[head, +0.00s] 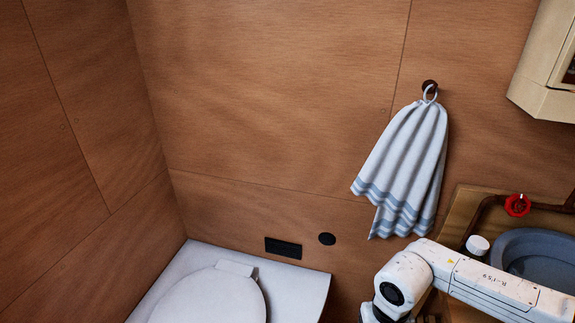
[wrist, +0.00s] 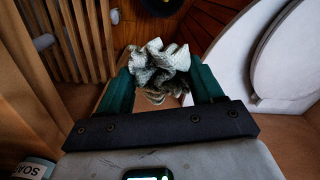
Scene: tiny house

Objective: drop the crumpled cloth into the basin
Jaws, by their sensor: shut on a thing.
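The crumpled cloth (wrist: 160,62) is pale and greyish white with many folds. In the wrist view it is between the green fingers of my gripper (wrist: 160,82), which is shut on it. The grey-blue basin (head: 540,252) is at the right edge of the head view, set in a wooden counter (head: 468,205). My white arm crosses in front of the basin and hides part of it. My gripper and the crumpled cloth do not show in the head view. The basin cannot be made out in the wrist view.
A white toilet (head: 210,296) stands at lower left. A striped towel (head: 408,170) hangs on the wall. A red tap handle (head: 517,205) and a white-capped item (head: 477,245) are beside the basin. A cabinet (head: 545,65) juts out above. Wooden slats (wrist: 62,45) show in the wrist view.

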